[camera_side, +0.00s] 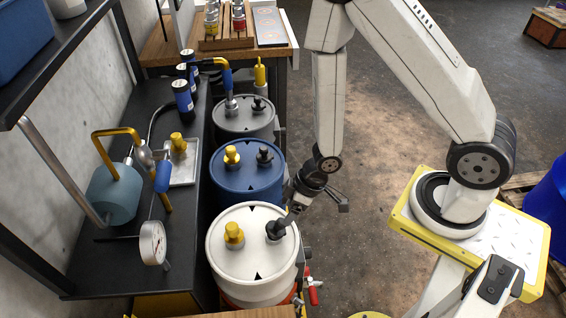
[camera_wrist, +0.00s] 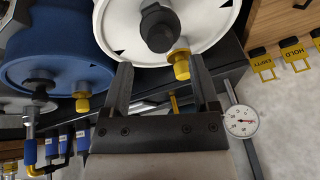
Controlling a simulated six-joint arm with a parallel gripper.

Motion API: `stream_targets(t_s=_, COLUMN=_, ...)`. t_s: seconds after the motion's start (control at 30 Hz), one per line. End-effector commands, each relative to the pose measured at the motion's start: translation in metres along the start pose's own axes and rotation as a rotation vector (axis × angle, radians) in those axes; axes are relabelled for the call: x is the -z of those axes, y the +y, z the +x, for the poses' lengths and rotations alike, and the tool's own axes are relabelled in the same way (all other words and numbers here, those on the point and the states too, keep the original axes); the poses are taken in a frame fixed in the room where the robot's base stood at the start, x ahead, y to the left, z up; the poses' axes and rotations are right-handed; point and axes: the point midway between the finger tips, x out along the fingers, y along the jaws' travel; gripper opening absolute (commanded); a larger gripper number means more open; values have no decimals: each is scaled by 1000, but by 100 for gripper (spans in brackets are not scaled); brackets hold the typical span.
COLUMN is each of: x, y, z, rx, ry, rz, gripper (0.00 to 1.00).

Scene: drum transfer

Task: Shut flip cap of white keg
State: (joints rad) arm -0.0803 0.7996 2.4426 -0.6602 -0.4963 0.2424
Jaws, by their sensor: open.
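The white keg (camera_side: 250,275) stands nearest in the row, upright. Its lid carries a yellow cap (camera_side: 234,234) and a black cap (camera_side: 275,230). In the wrist view the white keg (camera_wrist: 112,30) is at the top, with the black cap (camera_wrist: 158,30) beyond the gap between my fingertips and the yellow cap (camera_wrist: 180,62) near the right finger. My gripper (camera_side: 316,208) is open, at the keg's right side; in the wrist view my gripper (camera_wrist: 160,66) holds nothing.
A blue keg (camera_side: 247,187) and a grey keg (camera_side: 243,119) stand behind the white one. A black bench (camera_side: 120,235) with a gauge (camera_side: 153,242) and yellow piping runs along the left. Red-handled valves (camera_side: 313,293) are low beside the white keg.

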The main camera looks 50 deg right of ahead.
Motion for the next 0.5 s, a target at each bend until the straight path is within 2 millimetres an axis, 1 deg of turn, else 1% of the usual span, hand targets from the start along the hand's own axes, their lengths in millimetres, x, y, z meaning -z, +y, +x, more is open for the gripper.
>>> stream_targets(t_s=0.5, x=0, y=0, z=46, rx=-1, ry=0, rz=0, gripper=77)
